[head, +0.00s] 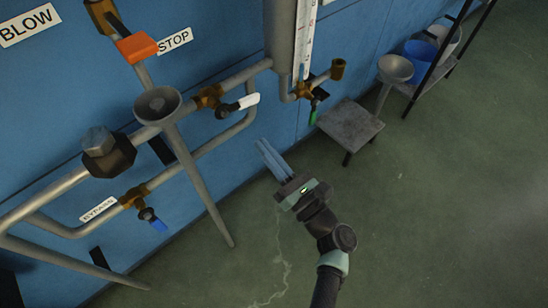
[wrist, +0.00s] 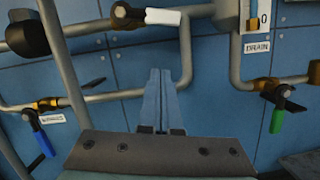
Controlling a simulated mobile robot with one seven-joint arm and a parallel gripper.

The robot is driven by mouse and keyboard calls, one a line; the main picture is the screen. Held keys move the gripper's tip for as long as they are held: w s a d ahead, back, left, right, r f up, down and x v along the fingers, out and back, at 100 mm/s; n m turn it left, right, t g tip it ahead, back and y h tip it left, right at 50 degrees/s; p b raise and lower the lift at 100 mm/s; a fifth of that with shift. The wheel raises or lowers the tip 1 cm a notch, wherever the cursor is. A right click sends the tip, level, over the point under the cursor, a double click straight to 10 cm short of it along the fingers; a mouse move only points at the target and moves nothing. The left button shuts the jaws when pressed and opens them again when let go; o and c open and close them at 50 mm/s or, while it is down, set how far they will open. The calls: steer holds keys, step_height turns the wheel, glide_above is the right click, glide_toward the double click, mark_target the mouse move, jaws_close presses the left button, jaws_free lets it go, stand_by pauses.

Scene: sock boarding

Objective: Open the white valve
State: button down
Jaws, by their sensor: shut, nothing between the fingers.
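The white valve is a brass valve body on the upper pipe with a white lever handle (head: 240,104). The lever points to the right, roughly along the pipe. In the wrist view the gripper's fingers (wrist: 157,98) point up and lie together. They hold nothing and touch nothing that I can see.
A blue-handled valve (head: 153,220) sits at lower left by the BYPASS label, and a green-handled valve (head: 312,108) sits right of the white one, below the gauge (head: 305,45). An orange handle (head: 137,47) is at upper left. A small stool (head: 350,124) stands right.

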mark_target(239, 105)
steer(key=w+a+r+b, duration=0.1)
steer(key=w+r, duration=0.3)
steer(key=r, duration=0.1)
steer(key=shift+w+a, duration=0.2)
steer(key=shift+a, duration=0.2)
steer(key=shift+w+d+r+n+g+y, duration=0.2)
steer(key=shift+r+n+y, duration=0.15)
steer(key=shift+n, duration=0.6)
steer(key=shift+w+d+r+n+g+y, duration=0.15)
steer(key=shift+r+n+g+y, duration=0.2)
steer(key=shift+n, duration=0.6)
